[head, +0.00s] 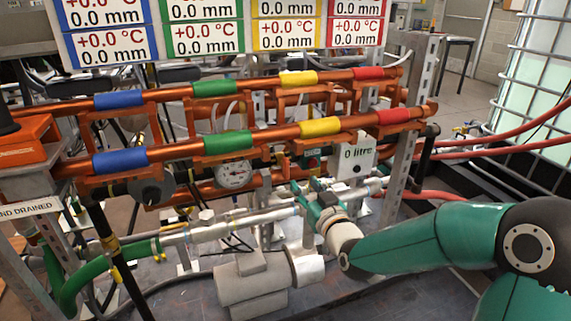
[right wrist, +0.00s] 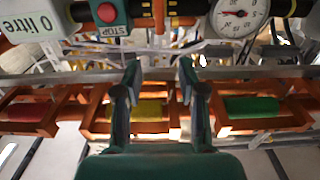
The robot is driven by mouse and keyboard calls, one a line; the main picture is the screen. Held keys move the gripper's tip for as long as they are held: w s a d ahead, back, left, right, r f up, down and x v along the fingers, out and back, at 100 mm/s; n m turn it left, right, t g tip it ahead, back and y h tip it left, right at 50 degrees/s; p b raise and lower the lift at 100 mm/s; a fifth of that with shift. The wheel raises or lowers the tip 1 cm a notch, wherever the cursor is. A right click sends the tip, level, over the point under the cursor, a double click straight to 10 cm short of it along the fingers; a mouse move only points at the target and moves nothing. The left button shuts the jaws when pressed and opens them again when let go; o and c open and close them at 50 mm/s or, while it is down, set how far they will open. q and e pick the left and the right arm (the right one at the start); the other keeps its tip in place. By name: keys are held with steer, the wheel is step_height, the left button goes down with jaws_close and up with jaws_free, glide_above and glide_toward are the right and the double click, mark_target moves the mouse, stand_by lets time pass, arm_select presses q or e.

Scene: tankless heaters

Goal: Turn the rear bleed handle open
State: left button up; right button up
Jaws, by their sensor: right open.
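My right gripper (head: 316,202) reaches in from the right, in front of the pipe rack and below the 0 litre box (head: 352,158). In the right wrist view its two fingers (right wrist: 158,76) are apart with nothing held between them. Behind them in that view are a grey pipe and orange frames with red, yellow and green parts. I cannot tell for sure which part is the rear bleed handle. A black lever (head: 425,158) hangs at the rack's right end, apart from the gripper. My left gripper is not in view.
Orange pipes (head: 270,137) with coloured bands cross the rack, with a dial gauge (head: 233,175) below. A grey upright (head: 402,150) stands right of the gripper. Silver pipes (head: 225,230) and a grey cylinder (head: 250,285) lie low, close to it. Red hoses (head: 500,150) run at right.

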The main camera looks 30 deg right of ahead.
mark_target(287, 163)
steer(key=x, duration=1.3)
steer(key=shift+w+a, duration=0.1)
steer(key=shift+w, duration=0.1)
jaws_close()
